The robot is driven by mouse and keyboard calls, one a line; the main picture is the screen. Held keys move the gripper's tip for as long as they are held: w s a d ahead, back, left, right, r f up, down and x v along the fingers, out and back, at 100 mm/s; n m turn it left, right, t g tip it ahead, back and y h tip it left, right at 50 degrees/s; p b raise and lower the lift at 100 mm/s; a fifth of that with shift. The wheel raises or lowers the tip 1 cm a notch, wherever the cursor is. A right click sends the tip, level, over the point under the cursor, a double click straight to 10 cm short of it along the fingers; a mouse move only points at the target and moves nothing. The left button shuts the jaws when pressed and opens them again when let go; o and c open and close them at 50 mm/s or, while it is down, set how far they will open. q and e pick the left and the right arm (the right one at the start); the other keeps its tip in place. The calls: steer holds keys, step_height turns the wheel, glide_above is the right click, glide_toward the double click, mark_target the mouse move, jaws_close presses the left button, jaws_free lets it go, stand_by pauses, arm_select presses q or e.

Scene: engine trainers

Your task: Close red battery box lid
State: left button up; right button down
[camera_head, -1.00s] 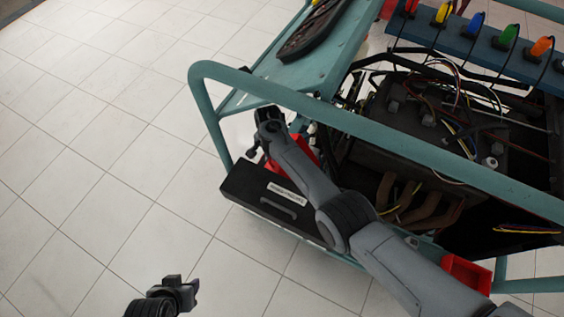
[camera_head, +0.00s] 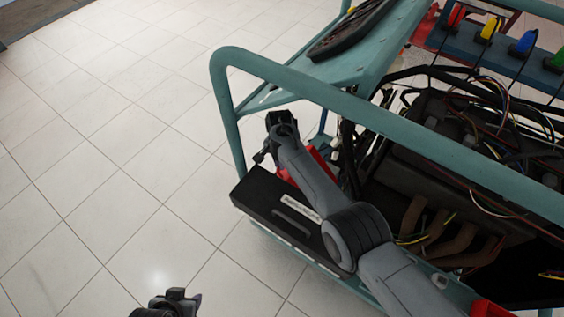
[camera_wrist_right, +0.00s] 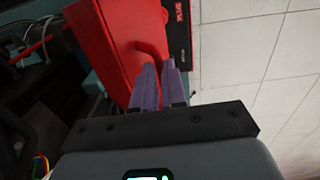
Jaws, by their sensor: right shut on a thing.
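The red battery box lid (camera_wrist_right: 112,45) fills the upper left of the right wrist view, with a raised red handle (camera_wrist_right: 147,48). In the head view, parts of the red lid (camera_head: 322,161) show behind my right arm; the rest is hidden. My right gripper (camera_wrist_right: 161,80) has its purple fingers close together at the handle, shut on it, though the exact contact is small in view. In the head view the right gripper (camera_head: 264,154) points down beside the red part. My left gripper (camera_head: 188,298) is low in the head view, away from the trainer; its finger gap is unclear.
A black case (camera_head: 275,213) with a grey handle and white label sits in front of the red part. A teal frame rail (camera_head: 330,97) crosses above. The engine with loose wires (camera_head: 425,190) is to the right. Tiled floor (camera_head: 110,160) is free at left.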

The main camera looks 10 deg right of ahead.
steer(key=c, duration=1.5)
jaws_free()
steer(key=shift+w+a+r, duration=0.1)
steer(key=shift+a+r, duration=0.1)
steer(key=shift+r, duration=0.05)
steer(key=o, duration=0.3)
steer(key=shift+w+a, duration=0.1)
steer(key=shift+a, duration=0.1)
steer(key=shift+f, duration=0.1)
steer(key=shift+d, duration=0.2)
steer(key=shift+r, duration=0.2)
steer(key=shift+s+d+r+p, duration=1.15)
steer(key=shift+d+r+p, duration=0.5)
steer(key=shift+p, duration=0.95)
steer(key=shift+s+d+r+p, duration=1.3)
steer(key=shift+r+p, duration=0.6)
steer(key=shift+p, duration=0.75)
steer(key=shift+s+d+r+p, duration=1.05)
steer(key=shift+d+r+p, duration=0.65)
steer(key=shift+p, duration=0.9)
